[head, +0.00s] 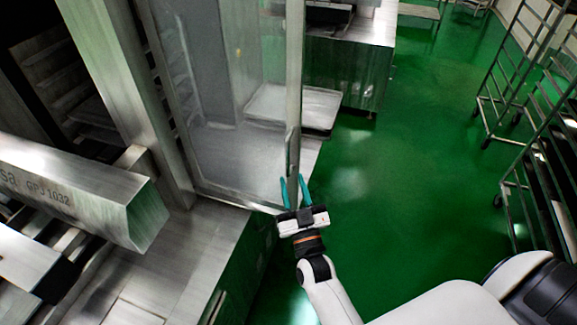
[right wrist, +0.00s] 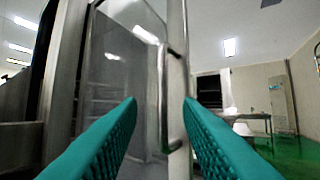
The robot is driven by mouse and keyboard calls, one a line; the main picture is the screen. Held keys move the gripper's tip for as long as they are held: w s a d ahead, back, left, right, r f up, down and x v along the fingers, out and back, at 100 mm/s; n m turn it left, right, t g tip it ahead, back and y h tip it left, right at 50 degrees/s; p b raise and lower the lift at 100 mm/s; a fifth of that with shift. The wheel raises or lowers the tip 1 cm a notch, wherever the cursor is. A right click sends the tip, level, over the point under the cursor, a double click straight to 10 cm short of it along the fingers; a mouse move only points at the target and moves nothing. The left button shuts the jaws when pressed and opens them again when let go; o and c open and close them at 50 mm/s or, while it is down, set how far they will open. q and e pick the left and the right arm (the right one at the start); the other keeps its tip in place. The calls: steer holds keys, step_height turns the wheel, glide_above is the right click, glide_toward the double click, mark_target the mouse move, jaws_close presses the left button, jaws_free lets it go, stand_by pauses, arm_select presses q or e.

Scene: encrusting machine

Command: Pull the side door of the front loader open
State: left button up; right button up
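The side door (head: 215,110) is a clear panel in a steel frame, standing upright left of my right gripper. I cannot tell whether it is fully closed. Its bar handle (head: 290,152) is on the right-hand frame post; in the right wrist view the handle (right wrist: 164,100) is a vertical metal loop. My right gripper (head: 293,180) has its teal fingers apart at the lower end of the handle. In the right wrist view the handle and post show between the fingertips (right wrist: 160,100). Contact is not clear. My left gripper is not in view.
A steel beam marked "GPJ 1032" (head: 80,190) juts out at left above a steel surface (head: 190,255). A wheeled rack (head: 540,150) stands at right. Green floor (head: 400,170) lies open between the machine and the rack.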

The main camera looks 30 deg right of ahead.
steer(key=shift+v, duration=2.35)
